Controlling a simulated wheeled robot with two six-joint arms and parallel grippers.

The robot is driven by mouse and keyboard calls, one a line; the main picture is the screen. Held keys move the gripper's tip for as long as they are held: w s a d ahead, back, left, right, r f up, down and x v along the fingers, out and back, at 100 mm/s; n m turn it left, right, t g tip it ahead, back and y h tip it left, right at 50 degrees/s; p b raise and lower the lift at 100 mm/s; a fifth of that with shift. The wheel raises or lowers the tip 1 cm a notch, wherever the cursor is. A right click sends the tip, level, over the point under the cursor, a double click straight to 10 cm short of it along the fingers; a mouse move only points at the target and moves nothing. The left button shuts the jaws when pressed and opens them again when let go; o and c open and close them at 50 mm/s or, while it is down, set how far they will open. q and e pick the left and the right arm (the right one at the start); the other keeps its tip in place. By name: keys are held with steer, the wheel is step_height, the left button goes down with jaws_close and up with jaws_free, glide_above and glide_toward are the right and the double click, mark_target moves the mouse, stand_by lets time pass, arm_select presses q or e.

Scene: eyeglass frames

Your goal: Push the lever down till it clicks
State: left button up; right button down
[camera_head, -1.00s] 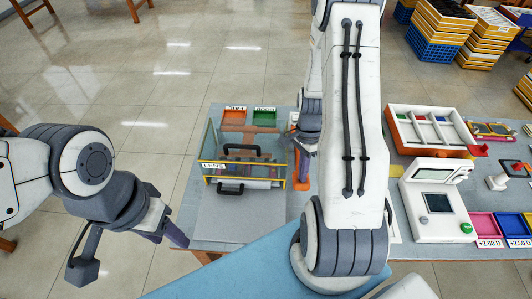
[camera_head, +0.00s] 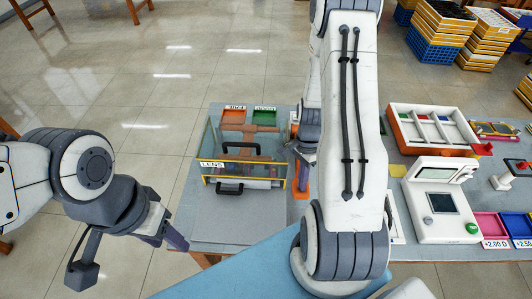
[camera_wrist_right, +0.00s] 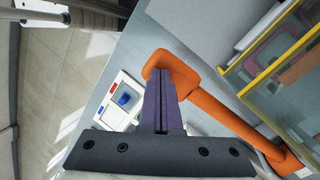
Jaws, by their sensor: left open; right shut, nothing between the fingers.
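The orange lever (camera_wrist_right: 215,115) runs diagonally across the right wrist view, from a rounded end at upper left to its lower-right end beside a yellow-edged clear case. In the head view a small orange part (camera_head: 302,187) shows just right of the case (camera_head: 245,160), marked LENS; my right arm hides much around it. My right gripper (camera_wrist_right: 162,72) is shut and empty, its purple fingertips over the lever's rounded end. I cannot tell whether they touch. In the head view its purple fingers (camera_head: 304,165) point down there. My left gripper (camera_head: 168,240) is open and empty, off the table's left edge.
The case has black handles (camera_head: 229,189). Red and green trays (camera_head: 265,116) lie behind it. A white device with a screen (camera_head: 440,205) and a sectioned tray (camera_head: 430,130) stand to the right. A small white box (camera_wrist_right: 118,100) is left of the lever in the wrist view.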

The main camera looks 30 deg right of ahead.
mark_target(301, 193)
steer(key=shift+b+x, duration=1.3)
steer(key=shift+x, duration=0.6)
steer(key=shift+w+d+f, duration=0.15)
steer(key=shift+f+b, duration=0.6)
steer(key=shift+f, duration=0.25)
steer(key=shift+r, duration=0.1)
steer(key=shift+r+p, duration=0.9)
